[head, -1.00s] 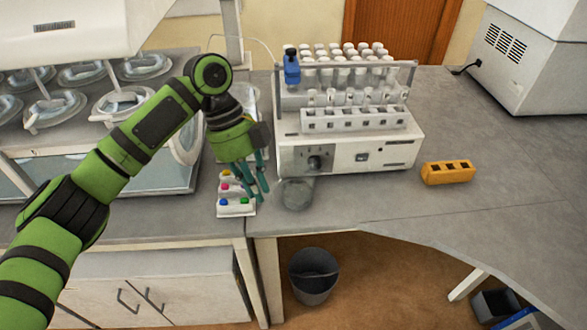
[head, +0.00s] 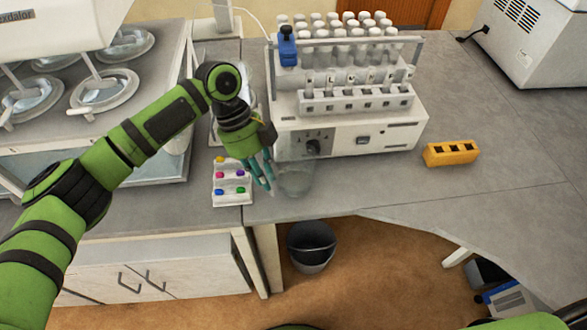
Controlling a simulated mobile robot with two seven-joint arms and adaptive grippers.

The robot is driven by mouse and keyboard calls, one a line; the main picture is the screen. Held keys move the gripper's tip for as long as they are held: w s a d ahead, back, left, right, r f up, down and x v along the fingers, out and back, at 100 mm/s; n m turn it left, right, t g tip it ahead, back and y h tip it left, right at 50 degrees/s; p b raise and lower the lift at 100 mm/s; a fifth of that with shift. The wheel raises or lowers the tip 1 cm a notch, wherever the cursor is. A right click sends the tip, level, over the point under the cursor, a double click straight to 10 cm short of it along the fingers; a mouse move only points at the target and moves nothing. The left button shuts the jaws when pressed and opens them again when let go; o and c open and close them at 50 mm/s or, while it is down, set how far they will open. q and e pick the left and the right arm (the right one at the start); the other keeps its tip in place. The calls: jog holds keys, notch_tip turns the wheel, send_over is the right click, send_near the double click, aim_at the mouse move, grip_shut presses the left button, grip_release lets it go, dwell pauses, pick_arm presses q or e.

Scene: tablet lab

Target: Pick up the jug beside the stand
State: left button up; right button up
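A clear, see-through vessel (head: 296,180), which looks like the jug, stands on the grey bench at the front left of the white machine. Its outline is faint, and I cannot make out a handle. My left gripper (head: 264,176) points down just left of the vessel, its teal fingers apart and nothing seen between them. I cannot tell whether a finger touches the vessel. A small white stepped stand (head: 232,188) with coloured pieces is just left of the fingers. My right gripper is out of view.
The white machine (head: 345,135) bears a rack of capped tubes (head: 355,97) close behind the vessel. A yellow block with holes (head: 450,153) lies to the right. The bench on the right is mostly clear. A dark bin (head: 311,245) stands on the floor below the front edge.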

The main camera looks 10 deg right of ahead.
pick_arm(q)
jog(key=p+x, duration=0.1)
jog(key=x, duration=0.2)
jog(key=shift+s+f, duration=0.15)
jog(key=shift+d+f, duration=0.1)
jog(key=shift+f, duration=0.1)
grip_shut()
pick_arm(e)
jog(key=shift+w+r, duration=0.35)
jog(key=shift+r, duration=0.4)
pick_arm(q)
jog(key=shift+r, duration=0.15)
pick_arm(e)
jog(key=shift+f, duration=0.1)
